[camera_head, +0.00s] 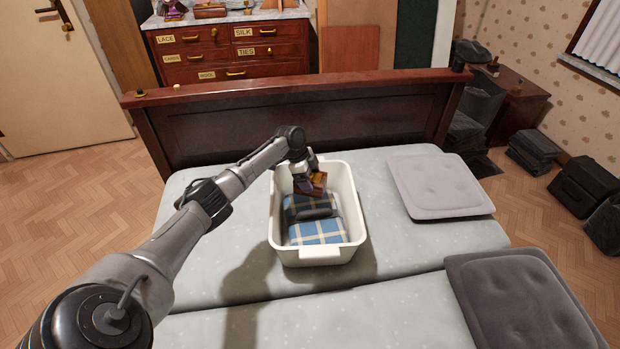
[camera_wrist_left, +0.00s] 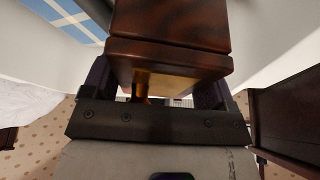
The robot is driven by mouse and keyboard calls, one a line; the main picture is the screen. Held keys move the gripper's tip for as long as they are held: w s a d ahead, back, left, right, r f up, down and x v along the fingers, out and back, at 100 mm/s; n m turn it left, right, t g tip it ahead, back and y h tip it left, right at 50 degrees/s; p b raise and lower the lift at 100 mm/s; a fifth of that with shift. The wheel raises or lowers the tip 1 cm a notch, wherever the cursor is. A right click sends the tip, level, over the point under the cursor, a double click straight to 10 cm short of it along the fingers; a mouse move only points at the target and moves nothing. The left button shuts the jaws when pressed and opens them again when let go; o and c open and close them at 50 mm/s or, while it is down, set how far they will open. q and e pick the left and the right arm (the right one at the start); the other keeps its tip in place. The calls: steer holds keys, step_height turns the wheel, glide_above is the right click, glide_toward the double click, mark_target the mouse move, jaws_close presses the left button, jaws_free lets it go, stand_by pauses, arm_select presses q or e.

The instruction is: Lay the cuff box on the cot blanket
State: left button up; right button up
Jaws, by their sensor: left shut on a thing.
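My left gripper (camera_head: 309,186) reaches in from the left over the white tub and is shut on a small reddish-brown wooden box, the cuff box (camera_head: 318,182). In the left wrist view the box (camera_wrist_left: 170,45) fills the space between the fingers and shows a brass-coloured part near them. The cot blanket (camera_head: 318,231), blue with a white check, lies folded inside the white tub (camera_head: 276,222). The box is at the far end of the tub, above or close to the blanket; I cannot tell whether they touch. My right gripper is not in view.
The tub stands on a pale mattress (camera_head: 408,250). A light grey cushion (camera_head: 438,185) and a dark grey cushion (camera_head: 522,300) lie to its right. A dark wooden bed board (camera_head: 300,120) rises behind it. A dark strip crosses the blanket.

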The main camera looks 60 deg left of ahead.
arm_select(q)
steer(key=shift+f, duration=0.2)
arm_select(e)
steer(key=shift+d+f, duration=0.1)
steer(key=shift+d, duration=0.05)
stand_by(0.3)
arm_select(q)
steer(key=shift+f+b, duration=0.3)
steer(key=shift+f, duration=0.2)
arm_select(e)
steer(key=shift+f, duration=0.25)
arm_select(q)
steer(key=shift+f, duration=0.1)
stand_by(0.8)
steer(key=shift+f+b, duration=0.3)
steer(key=shift+f, duration=0.15)
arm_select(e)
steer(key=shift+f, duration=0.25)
arm_select(q)
steer(key=shift+f, duration=0.2)
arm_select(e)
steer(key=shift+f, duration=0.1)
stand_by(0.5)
arm_select(q)
steer(key=shift+f, duration=0.35)
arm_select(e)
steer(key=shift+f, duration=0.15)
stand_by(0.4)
arm_select(q)
steer(key=o, duration=1)
